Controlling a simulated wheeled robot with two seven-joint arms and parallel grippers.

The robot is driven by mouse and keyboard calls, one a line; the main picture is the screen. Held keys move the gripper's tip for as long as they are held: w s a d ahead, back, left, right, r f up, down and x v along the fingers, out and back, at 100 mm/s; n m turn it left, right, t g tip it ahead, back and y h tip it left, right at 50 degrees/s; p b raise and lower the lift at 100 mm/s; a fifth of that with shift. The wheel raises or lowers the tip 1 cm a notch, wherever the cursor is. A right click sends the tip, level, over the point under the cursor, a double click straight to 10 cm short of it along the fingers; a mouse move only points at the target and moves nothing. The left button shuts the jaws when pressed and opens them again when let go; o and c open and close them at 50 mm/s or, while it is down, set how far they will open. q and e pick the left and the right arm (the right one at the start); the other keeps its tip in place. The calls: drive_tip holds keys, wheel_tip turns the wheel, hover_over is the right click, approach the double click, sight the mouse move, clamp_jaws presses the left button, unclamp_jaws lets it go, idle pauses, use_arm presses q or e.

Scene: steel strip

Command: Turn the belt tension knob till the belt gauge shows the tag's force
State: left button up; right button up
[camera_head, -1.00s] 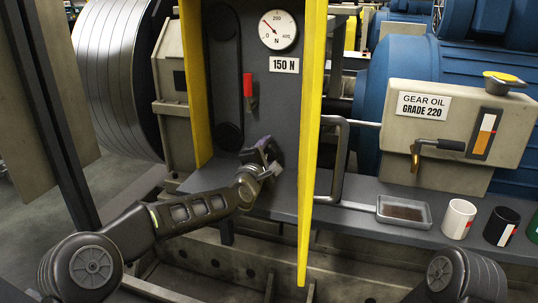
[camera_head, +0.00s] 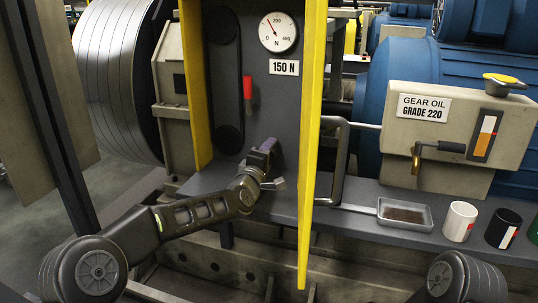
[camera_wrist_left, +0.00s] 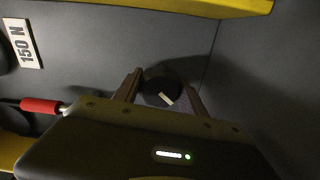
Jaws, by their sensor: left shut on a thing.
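My left gripper (camera_head: 264,150) is shut on the belt tension knob, low on the grey panel between the yellow posts. In the left wrist view the round black knob (camera_wrist_left: 161,84) sits between the two fingers, its white mark pointing to the lower right. In the head view my gripper hides the knob. The belt gauge (camera_head: 278,32) is a white dial marked 0, 200 and 400 N; its red needle points up and left, between 0 and 200. The tag (camera_head: 284,67) below it reads 150 N. My right gripper is out of view.
A red-handled lever (camera_head: 248,88) sits beside the black belt (camera_head: 226,80). A yellow post (camera_head: 313,130) and a dark handle (camera_head: 342,160) stand right of my gripper. A grey tray (camera_head: 405,214) and several mugs, one white (camera_head: 459,221), stand on the shelf at right.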

use_arm(q)
drive_tip(key=shift+f, duration=0.1)
drive_tip(key=o, duration=1.3)
drive_tip(key=shift+o, duration=0.2)
drive_tip(key=p+v, duration=0.1)
drive_tip(key=v, duration=0.5)
drive_tip(key=shift+s, duration=0.2)
drive_tip(key=shift+s+a, duration=0.25)
drive_tip(key=shift+s, duration=0.45)
